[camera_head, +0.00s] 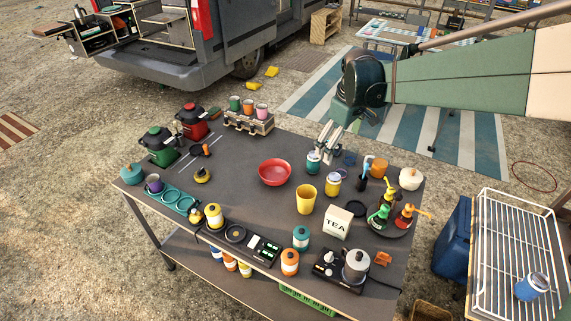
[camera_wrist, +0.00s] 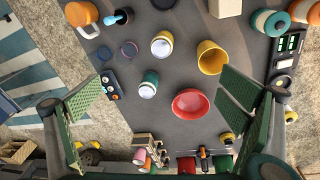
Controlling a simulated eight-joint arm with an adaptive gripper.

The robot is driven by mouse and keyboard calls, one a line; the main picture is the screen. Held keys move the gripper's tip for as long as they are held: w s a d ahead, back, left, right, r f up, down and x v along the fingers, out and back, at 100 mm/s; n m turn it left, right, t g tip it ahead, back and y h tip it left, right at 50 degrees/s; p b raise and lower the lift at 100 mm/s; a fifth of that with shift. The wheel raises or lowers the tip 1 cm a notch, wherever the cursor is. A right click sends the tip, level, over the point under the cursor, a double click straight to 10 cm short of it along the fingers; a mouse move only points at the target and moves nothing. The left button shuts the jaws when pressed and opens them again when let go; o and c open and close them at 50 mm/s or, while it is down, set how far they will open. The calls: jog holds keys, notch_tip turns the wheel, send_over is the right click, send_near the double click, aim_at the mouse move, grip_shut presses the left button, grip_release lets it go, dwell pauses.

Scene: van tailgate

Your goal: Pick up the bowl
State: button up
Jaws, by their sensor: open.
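The red bowl (camera_head: 274,172) sits upright on the dark table (camera_head: 232,160), near its middle. It also shows in the wrist view (camera_wrist: 190,104), right of centre, between my fingers in the picture. My gripper (camera_head: 326,152) hangs above the table, to the right of the bowl in the head view. In the wrist view my gripper (camera_wrist: 160,96) has its two green fingers wide apart with nothing between them. The gripper is apart from the bowl. The bowl looks empty and none of it is hidden.
A yellow cup (camera_head: 306,200) stands close to the bowl. A teal-and-white jar (camera_head: 313,163) and a yellow-and-white jar (camera_head: 333,183) stand to its right. A TEA box (camera_head: 338,223) is in front. The table left of the bowl is fairly clear.

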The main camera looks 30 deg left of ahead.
jog(key=a+f+n+p, duration=0.1)
jog(key=a+f, duration=0.3)
jog(key=a, duration=0.4)
jog(key=s+a+f+n+g+p, duration=0.1)
jog(key=a+f+n, duration=0.2)
jog(key=a+f, duration=0.2)
jog(key=a+f+n+h+p, duration=0.1)
jog(key=a+f, duration=0.4)
jog(key=a, duration=0.6)
jog(key=shift+s+a+f+n+g, duration=0.15)
jog(key=shift+s+n+g, duration=0.15)
jog(key=shift+n, duration=0.1)
jog(key=shift+f, duration=0.15)
jog(key=shift+f, duration=1.15)
jog(key=shift+f, duration=0.15)
send_over(275, 179)
jog(key=shift+f, duration=2.45)
